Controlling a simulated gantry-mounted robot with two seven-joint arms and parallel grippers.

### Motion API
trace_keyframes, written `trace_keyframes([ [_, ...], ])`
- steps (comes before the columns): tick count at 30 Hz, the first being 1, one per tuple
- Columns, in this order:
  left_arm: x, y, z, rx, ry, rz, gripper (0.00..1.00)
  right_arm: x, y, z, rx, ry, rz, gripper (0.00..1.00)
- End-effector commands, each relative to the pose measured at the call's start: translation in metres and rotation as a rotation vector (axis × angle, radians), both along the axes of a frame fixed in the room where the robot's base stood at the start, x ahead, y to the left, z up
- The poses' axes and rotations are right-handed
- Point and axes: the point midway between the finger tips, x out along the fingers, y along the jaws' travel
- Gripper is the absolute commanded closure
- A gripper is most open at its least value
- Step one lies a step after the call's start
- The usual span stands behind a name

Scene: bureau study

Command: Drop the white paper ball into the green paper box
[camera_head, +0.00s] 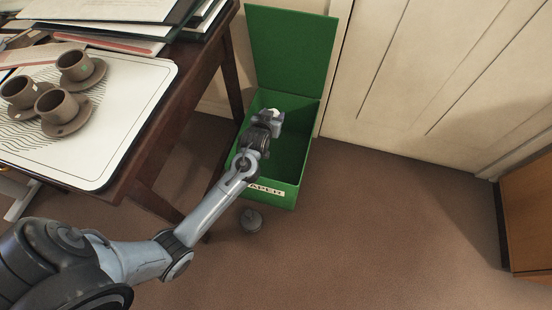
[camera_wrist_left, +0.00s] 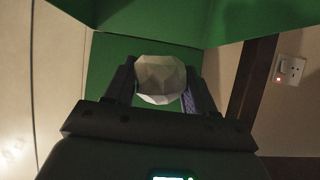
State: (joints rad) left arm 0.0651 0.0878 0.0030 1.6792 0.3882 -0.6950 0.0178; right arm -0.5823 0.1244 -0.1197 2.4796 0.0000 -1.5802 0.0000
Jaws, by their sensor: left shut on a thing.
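The white paper ball (camera_wrist_left: 160,78) is faceted and sits between the two fingers of my left gripper (camera_wrist_left: 158,88) in the left wrist view. The gripper is shut on it. In the head view my left gripper (camera_head: 273,116) is over the opening of the green paper box (camera_head: 270,190), and only a small white bit of the ball (camera_head: 274,111) shows. The box stands on the floor with its lid raised at the back and a partly covered label on its front. My right gripper is not in view.
A dark wooden desk (camera_head: 150,185) stands left of the box, with a white tray (camera_head: 125,125), brown cups and folders on it. A pale panelled wall (camera_head: 400,90) is behind. A small grey round object (camera_head: 251,220) lies on the floor in front. Open carpet is at the right.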

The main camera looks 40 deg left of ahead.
Motion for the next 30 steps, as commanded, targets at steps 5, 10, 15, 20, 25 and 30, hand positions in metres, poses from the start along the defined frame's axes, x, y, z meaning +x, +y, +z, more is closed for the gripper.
trace_keyframes([
  [5, 0.0002, 0.0000, -0.0065, 0.001, -0.002, 0.000, 0.73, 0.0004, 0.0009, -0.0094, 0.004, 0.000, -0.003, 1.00],
  [10, 0.0002, -0.0001, -0.0058, 0.000, -0.001, 0.000, 0.73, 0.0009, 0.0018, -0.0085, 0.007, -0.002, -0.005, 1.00],
  [15, 0.0002, -0.0001, -0.0059, 0.000, -0.001, 0.000, 0.36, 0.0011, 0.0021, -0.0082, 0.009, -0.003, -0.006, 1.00],
  [20, 0.0001, -0.0002, -0.0060, 0.000, -0.001, -0.001, 0.16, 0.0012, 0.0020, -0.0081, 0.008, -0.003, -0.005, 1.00],
  [25, 0.0001, -0.0003, -0.0063, 0.000, -0.001, -0.001, 0.16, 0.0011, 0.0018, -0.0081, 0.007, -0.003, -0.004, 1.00],
  [30, -0.0027, -0.0014, -0.0038, 0.000, 0.000, -0.001, 0.16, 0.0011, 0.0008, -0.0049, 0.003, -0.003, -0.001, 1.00],
])
